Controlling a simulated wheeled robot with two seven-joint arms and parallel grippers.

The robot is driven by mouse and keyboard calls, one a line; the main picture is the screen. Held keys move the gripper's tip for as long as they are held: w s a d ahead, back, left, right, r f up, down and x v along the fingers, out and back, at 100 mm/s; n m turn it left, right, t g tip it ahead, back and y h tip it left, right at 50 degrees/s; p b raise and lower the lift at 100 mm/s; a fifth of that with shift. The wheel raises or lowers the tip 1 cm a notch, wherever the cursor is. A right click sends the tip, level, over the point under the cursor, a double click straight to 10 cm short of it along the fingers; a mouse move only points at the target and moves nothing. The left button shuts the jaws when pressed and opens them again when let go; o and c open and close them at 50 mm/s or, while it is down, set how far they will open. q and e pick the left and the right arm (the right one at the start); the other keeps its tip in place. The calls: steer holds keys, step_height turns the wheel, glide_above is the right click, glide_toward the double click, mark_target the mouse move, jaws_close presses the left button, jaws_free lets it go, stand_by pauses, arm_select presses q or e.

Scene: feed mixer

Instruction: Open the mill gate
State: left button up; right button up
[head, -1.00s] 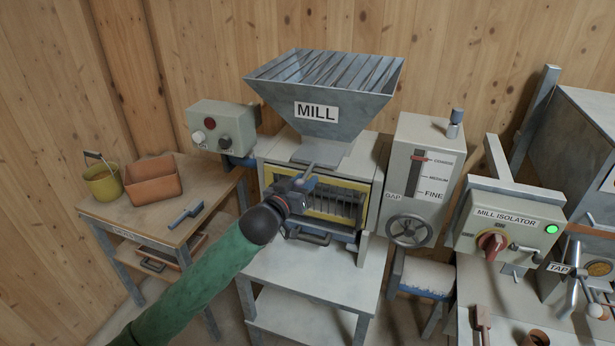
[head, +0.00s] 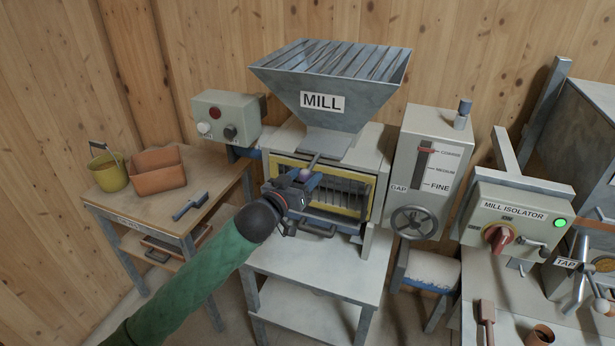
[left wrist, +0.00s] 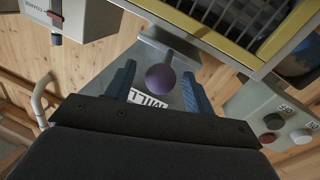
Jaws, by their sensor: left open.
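The mill (head: 330,92) is a grey hopper on a pale box. Below the hopper, a grey gate rod (head: 314,160) sticks out towards me and ends in a round purple knob (head: 305,174). In the left wrist view the knob (left wrist: 160,77) sits between the two blue fingers of my left gripper (left wrist: 158,72), with gaps visible on both sides. The left gripper (head: 297,181) is open around the knob, in front of the mill's yellow-framed grille (head: 345,192). The far end of the rod is hidden under the hopper. My right gripper is not in view.
A grey button box (head: 226,117) is left of the mill. The gap unit with handwheel (head: 415,222) and the mill isolator (head: 512,222) with a lit green lamp stand right. A wooden table (head: 130,207) at left holds a bucket, tray and scoop. The bench below the mill is clear.

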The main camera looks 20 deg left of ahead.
arm_select(q)
steer(key=b+v, duration=0.1)
steer(key=v, duration=0.3)
steer(key=shift+f, duration=0.15)
steer(key=shift+s+a+r+b, duration=0.2)
steer(key=shift+s+b, duration=0.25)
steer(key=shift+s, duration=0.35)
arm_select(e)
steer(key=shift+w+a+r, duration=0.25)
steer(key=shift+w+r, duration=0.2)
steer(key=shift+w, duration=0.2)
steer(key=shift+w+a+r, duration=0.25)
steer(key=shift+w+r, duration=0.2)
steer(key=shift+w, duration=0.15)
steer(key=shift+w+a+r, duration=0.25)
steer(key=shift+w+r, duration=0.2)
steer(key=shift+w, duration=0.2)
